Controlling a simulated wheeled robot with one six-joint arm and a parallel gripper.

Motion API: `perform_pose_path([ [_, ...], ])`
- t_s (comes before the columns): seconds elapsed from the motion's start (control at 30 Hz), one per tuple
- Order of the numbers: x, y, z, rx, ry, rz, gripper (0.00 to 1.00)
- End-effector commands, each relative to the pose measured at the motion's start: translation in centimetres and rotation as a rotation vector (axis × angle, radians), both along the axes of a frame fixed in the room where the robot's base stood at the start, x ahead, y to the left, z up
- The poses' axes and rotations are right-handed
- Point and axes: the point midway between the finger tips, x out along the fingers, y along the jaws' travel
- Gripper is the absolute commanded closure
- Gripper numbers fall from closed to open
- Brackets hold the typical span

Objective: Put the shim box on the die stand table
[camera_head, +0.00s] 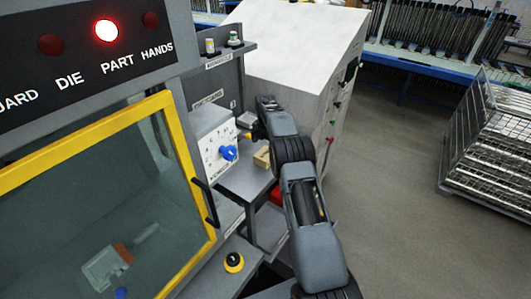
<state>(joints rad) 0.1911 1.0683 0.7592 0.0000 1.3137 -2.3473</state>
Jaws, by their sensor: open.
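My gripper (247,127) is open, just right of the white dial panel and above a grey table top (240,182). A small tan box (262,157), which may be the shim box, is on that table top below my gripper, partly hidden by my wrist. I see no contact between my gripper and the box. I cannot tell for sure whether this grey surface is the die stand table, as its labels are too small to read.
A white panel with a blue knob (228,153) stands left of the table top. A yellow-framed guard (178,140) fills the left. An upper shelf (222,56) holds small containers. A pale cabinet (290,45) stands behind. A wire crate of tubes (490,140) is at right; floor between is clear.

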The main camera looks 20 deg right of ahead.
Motion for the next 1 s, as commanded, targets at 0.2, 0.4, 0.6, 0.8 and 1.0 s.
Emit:
perform_pose_path([
  [0.2,0.1,0.0,3.6,0.0,-0.001,0.0,0.0],
  [0.4,-0.1,0.1,5.6,-0.001,-0.004,-0.012,0.0],
  [0.6,-1.8,1.7,10.3,-0.003,-0.044,-0.213,0.0],
  [0.8,-7.4,4.7,16.9,0.022,-0.122,-0.637,0.0],
  [1.0,-15.7,7.6,20.7,0.094,-0.194,-1.087,0.0],
])
